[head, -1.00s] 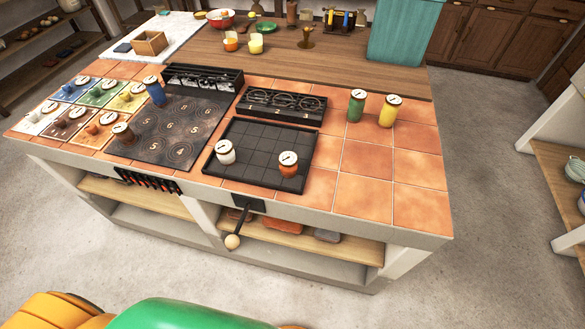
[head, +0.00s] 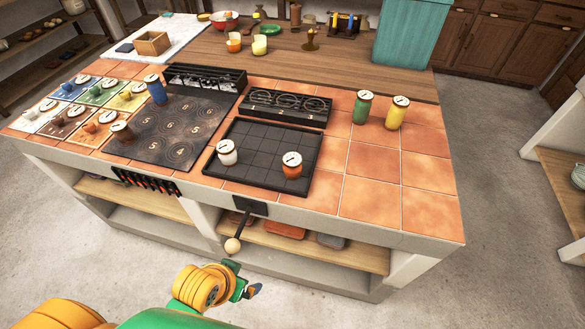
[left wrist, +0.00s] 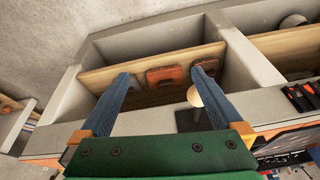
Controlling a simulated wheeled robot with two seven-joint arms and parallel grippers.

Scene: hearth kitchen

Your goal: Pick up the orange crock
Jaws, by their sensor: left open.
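The orange crock (head: 292,170) has a pale lid with a dark mark and stands upright near the front right of the black gridded tray (head: 263,142). A white crock (head: 227,156) stands to its left on the same tray. My left gripper (head: 255,290) is low in front of the counter, below and apart from the orange crock. In the left wrist view my left gripper (left wrist: 166,75) has two blue fingers spread apart with nothing between them. The orange crock does not show clearly there. My right gripper is not in view.
A green crock (head: 362,108) and a yellow crock (head: 396,114) stand on the tiles at right. A lever with a round knob (head: 233,245) juts from the counter front near my left gripper. Shelves (head: 303,244) lie below.

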